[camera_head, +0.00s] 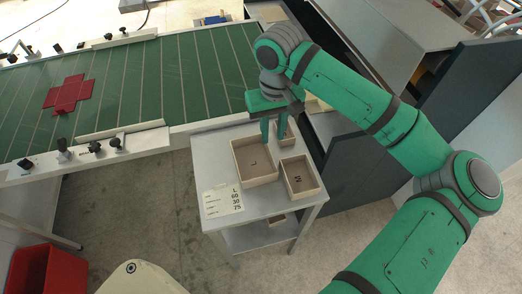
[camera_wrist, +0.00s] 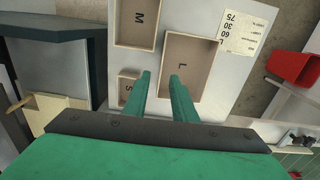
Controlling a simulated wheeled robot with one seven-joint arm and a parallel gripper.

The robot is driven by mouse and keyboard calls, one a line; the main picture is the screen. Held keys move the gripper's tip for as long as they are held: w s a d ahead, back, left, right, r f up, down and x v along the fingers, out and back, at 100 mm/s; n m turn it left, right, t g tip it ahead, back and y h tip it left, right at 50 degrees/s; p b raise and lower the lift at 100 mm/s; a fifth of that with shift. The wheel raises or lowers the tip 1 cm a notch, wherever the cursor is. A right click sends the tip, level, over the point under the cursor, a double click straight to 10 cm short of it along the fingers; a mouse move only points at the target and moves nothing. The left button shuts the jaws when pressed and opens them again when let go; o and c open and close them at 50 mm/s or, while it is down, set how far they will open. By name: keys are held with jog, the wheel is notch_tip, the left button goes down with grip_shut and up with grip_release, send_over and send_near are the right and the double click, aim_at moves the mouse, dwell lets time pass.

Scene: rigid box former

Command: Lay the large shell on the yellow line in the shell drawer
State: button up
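The large shell (camera_head: 264,172), a tan open box marked L, stands upright on a small grey table (camera_head: 219,167). It also shows in the wrist view (camera_wrist: 194,52). My gripper (camera_head: 274,138) is open and empty, pointing down above the table by the back of the large shell. In the wrist view its fingers (camera_wrist: 160,77) are apart, with the right one overlapping the shell's near edge. A pale tan tray or drawer (camera_wrist: 50,108) shows at the left of the wrist view; I cannot tell if it is the shell drawer. No yellow line is clear.
A medium box (camera_head: 299,189) marked M stands beside the large shell, and a small box (camera_wrist: 125,92) marked S is close to the fingers. A label card (camera_head: 222,199) lies in front. The green conveyor (camera_head: 150,80) carries a red blank (camera_head: 69,94). A dark panel (camera_head: 355,170) stands right.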

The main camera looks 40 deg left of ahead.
aim_at(253, 160)
notch_tip(253, 160, down, 4)
jog(key=shift+w+f, duration=0.1)
jog(key=shift+f, duration=0.15)
jog(key=shift+a+f, duration=0.15)
jog(key=shift+f, duration=2.65)
jog(key=shift+c, duration=0.6)
grip_shut()
